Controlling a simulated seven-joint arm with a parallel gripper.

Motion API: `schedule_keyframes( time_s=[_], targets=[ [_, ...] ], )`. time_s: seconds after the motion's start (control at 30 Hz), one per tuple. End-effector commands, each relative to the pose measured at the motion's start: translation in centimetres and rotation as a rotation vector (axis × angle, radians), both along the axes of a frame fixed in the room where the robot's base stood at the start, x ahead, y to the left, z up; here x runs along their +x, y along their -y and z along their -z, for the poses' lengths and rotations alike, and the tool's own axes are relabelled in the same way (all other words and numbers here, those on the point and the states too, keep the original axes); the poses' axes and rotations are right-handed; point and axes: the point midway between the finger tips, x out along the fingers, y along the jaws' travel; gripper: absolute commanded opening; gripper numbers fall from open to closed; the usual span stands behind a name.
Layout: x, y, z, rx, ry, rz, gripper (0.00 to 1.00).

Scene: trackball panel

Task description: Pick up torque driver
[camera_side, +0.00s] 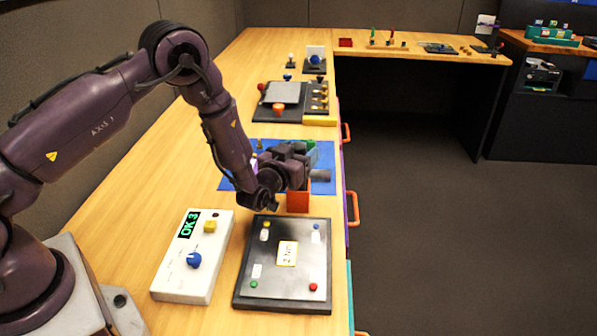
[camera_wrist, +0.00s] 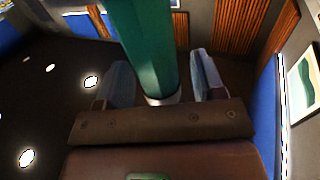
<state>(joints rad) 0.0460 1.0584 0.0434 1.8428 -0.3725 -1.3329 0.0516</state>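A teal-green cylindrical handle (camera_wrist: 150,45), seemingly the torque driver, shows in the wrist view. Its narrower end has a pale collar, and what lies beyond is hidden. My gripper (camera_wrist: 163,78) has one finger on each side of it, with a gap visible at the right finger. I cannot tell whether either finger touches it. In the side view my gripper (camera_side: 312,172) is above the blue mat (camera_side: 233,178), beside a small teal-green part (camera_side: 313,155) that is mostly hidden by it.
An orange box (camera_side: 298,200) stands below my gripper. A black panel (camera_side: 257,288) with a white label lies nearer, beside a white box (camera_side: 180,280) with a blue knob and a display reading "OK 3". Farther back sits a dark fixture (camera_side: 270,114). Bare bench lies left.

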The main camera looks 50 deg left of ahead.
Motion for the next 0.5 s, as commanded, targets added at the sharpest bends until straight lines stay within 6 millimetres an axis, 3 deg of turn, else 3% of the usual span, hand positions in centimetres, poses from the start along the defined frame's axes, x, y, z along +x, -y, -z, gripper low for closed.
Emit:
schedule_keyframes(
  time_s=[0.03, 0.2, 0.5],
  targets=[
    [-0.01, 0.00, -0.01, 0.000, 0.000, 0.000, 0.50],
    [-0.03, 0.02, -0.02, 0.000, 0.000, 0.000, 0.12],
    [0.02, 0.03, -0.27, 0.000, 0.004, 0.000, 0.12]
  ],
)
